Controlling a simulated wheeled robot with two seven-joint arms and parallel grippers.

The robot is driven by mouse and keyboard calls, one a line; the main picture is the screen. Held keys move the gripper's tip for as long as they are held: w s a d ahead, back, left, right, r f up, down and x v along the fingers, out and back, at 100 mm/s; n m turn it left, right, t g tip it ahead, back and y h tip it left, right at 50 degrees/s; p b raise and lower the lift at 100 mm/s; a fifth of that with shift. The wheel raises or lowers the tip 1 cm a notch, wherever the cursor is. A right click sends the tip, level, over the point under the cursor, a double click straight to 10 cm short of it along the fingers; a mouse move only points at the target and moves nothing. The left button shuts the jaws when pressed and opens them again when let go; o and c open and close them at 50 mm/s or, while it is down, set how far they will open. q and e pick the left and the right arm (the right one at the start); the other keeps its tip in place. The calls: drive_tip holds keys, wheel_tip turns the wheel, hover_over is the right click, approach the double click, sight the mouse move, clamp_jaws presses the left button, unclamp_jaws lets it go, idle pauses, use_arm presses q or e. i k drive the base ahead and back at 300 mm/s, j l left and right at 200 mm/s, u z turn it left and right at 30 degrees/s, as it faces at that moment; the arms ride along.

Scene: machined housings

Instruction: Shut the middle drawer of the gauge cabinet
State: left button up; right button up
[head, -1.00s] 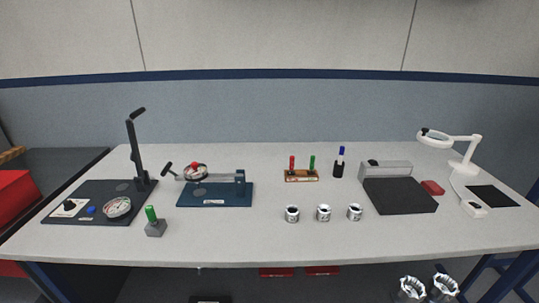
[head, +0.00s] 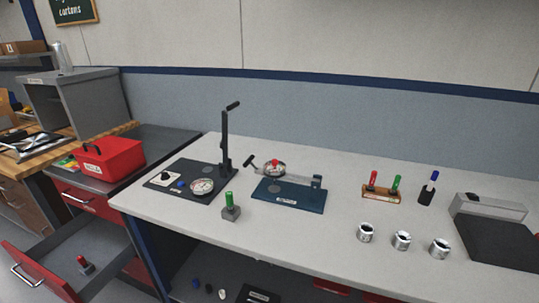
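The gauge cabinet (head: 150,139) stands at the left, dark grey with red drawer fronts. Its middle drawer (head: 36,272) is pulled far out toward the lower left, with a red front and a metal bar handle (head: 27,276). A small grey block with a red top (head: 85,264) sits inside the drawer. The drawer above it (head: 90,199) looks shut, and part of a lower red front (head: 139,271) shows behind the open drawer. Neither of my grippers is in view.
A red toolbox (head: 107,158) stands on the cabinet top. The light grey workbench (head: 300,235) is right of the cabinet, holding a lever press (head: 226,140), a blue fixture (head: 289,195) and several metal housings (head: 402,240). A wooden bench (head: 28,165) is further left.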

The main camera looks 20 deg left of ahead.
sight(53, 263)
drive_tip(key=u, duration=2.6)
drive_tip(key=i+j, duration=0.1)
drive_tip(key=i, duration=0.75)
